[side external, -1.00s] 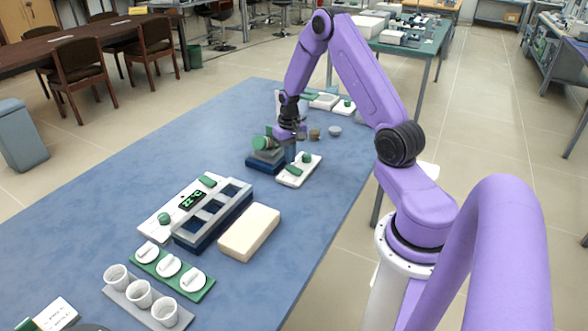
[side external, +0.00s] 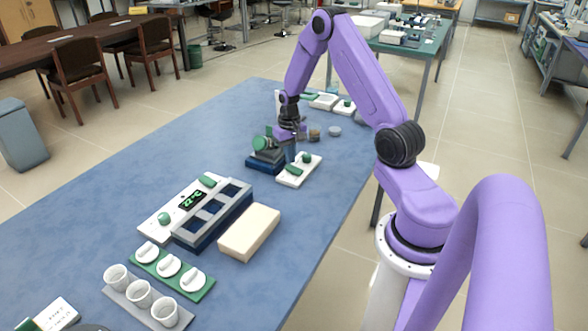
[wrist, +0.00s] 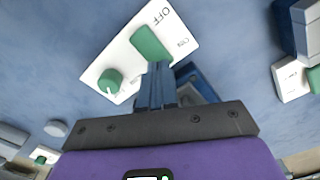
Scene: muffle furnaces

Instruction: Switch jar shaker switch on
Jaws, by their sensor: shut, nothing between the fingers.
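The jar shaker (side external: 266,160) is a dark blue device with a green-ended jar on top, near the table's middle in the side view. Its white control panel (side external: 311,166) is in front of it. The panel carries a green switch (wrist: 150,44) and a round green knob (wrist: 110,80), with OFF printed by the switch's upper end. A second marking by the switch is too small to read surely. My gripper (wrist: 158,66) is shut and empty, with its blue fingertips at the switch's lower end. I cannot tell whether they touch it or which way the switch is set.
A heater block with a display (side external: 193,200), a cream block (side external: 249,232), a green rack of white lids (side external: 206,289) and white cups (side external: 139,293) stand nearer the camera. Small jars (side external: 314,134) stand beyond the panel.

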